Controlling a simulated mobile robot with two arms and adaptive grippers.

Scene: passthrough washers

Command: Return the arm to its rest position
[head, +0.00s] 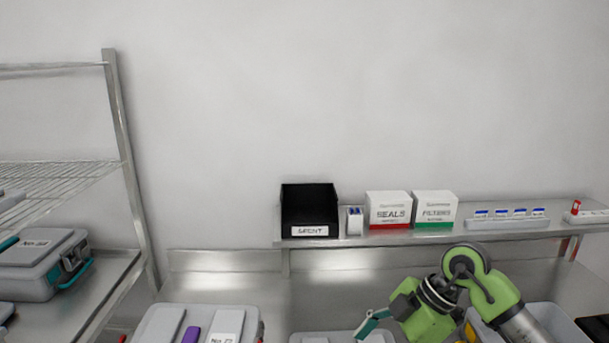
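One green and grey arm of mine (470,280) comes in from the lower right in the head view. It bends over the bench, and its green wrist part (425,318) hangs low near the bottom edge. A small teal piece (371,323) shows at the left of the wrist; I cannot tell whether it is a gripper finger or part of a case. The fingertips are not clear, so I cannot tell whether this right gripper is open, shut or holding anything. My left arm and gripper are not in view.
A wall shelf (360,240) holds a black bin (309,205), a SEALS box (388,208), a FILTERS box (434,208) and a blue-and-white rack (508,220). Grey cases (38,265) stand on a left rack. Another case (165,322) is at the bottom. Bench right of it is partly bare.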

